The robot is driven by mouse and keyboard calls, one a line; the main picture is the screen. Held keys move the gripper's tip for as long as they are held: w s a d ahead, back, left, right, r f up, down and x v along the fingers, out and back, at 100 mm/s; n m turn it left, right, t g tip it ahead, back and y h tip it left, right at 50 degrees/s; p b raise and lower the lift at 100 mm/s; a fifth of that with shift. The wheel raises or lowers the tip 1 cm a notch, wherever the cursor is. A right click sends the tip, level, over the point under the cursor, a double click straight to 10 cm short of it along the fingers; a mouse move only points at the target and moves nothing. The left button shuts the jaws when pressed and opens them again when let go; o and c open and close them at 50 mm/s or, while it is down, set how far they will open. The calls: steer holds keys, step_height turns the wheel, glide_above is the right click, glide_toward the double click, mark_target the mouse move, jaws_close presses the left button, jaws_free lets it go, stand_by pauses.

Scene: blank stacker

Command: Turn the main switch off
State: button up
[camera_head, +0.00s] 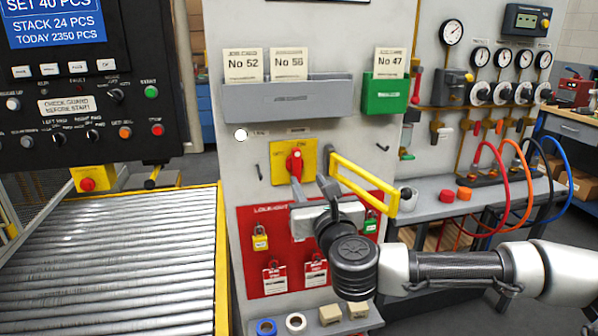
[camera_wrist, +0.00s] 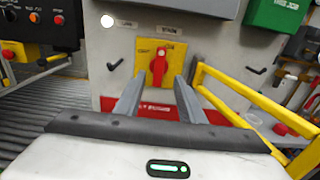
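The main switch (camera_head: 294,162) is a red rotary handle on a yellow plate (camera_head: 280,176) fixed to the grey panel. Its handle stands roughly upright. It also shows in the wrist view (camera_wrist: 158,66), near the top middle. My gripper (camera_head: 309,183) is in front of the panel, just below and slightly right of the switch in the head view. Whether a fingertip touches the plate cannot be told. The small lettering on the plate is unclear.
A yellow guard rail (camera_head: 365,184) sticks out right of the switch. A red lockout board (camera_head: 263,277) with padlocks and tags hangs below. A grey holder (camera_head: 285,100) and a green holder (camera_head: 386,94) are above. A roller conveyor (camera_head: 120,270) lies left.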

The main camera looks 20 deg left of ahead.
mark_target(298, 164)
steer(key=b+x, duration=0.1)
steer(key=x, duration=0.8)
steer(key=shift+w+a, duration=0.15)
steer(key=shift+w, duration=0.05)
jaws_close()
